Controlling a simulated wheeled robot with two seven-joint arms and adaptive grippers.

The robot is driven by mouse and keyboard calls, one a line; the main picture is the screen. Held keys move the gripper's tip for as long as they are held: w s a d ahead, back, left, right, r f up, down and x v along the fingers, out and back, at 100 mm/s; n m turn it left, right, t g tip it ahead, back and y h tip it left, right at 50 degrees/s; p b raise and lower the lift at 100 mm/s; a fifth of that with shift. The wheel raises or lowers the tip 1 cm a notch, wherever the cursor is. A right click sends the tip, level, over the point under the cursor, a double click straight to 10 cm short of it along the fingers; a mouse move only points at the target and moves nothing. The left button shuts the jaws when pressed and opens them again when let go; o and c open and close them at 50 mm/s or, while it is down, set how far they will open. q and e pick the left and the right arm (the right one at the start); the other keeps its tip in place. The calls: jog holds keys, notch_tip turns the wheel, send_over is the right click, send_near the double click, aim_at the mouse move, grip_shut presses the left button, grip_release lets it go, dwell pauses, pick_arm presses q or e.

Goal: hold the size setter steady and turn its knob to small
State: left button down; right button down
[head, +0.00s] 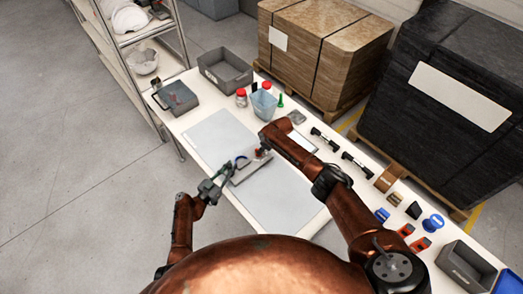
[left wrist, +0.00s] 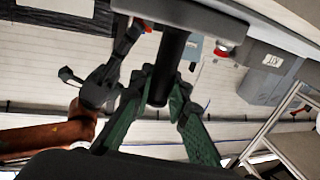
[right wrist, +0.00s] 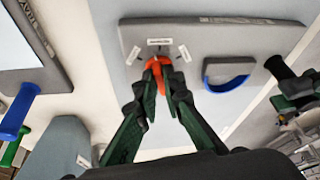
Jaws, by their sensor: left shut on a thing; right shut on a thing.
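The size setter is a grey plate (right wrist: 215,38) with an orange knob (right wrist: 157,72), a blue-lined curved piece and a dark bar handle (right wrist: 277,67) at one end. Three small white labels fan around the knob; they are too small to read, and I cannot tell which one it points at. In the head view the plate (head: 251,170) lies over the middle of the table. My right gripper (right wrist: 160,88) is shut on the knob; it also shows in the head view (head: 262,153). My left gripper (head: 226,173) is shut on the dark handle (left wrist: 174,45).
A pale mat (head: 283,200) lies on the white table under the work. A grey bin (head: 225,70), red-lidded jars (head: 241,97) and a light blue cup (head: 263,105) stand at the back. Several tools and small parts line the right side. A shelf rack stands at the far left.

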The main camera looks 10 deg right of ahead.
jog(key=m, duration=0.2)
jog(key=m+h, duration=0.1)
jog(key=shift+s+a+f+m+t, duration=0.15)
jog(key=shift+s+a+m+t, duration=0.1)
jog(key=shift+m+t, duration=0.15)
jog(key=m, duration=0.1)
jog(key=m+h, duration=0.1)
jog(key=m, duration=0.1)
jog(key=shift+a+m+h, duration=0.2)
jog(key=shift+m+h, duration=0.1)
jog(key=m, duration=0.1)
jog(key=m+h, duration=0.1)
jog(key=m, duration=0.2)
jog(key=shift+a+h, duration=0.25)
jog(key=shift+h, duration=0.05)
jog(key=shift+w+a+m+h, duration=0.1)
jog(key=shift+m+h, duration=0.5)
jog(key=shift+m, duration=1.2)
jog(key=c, duration=2)
grip_release()
jog(key=shift+c, duration=0.2)
jog(key=shift+a+r, duration=0.1)
jog(key=shift+r, duration=0.1)
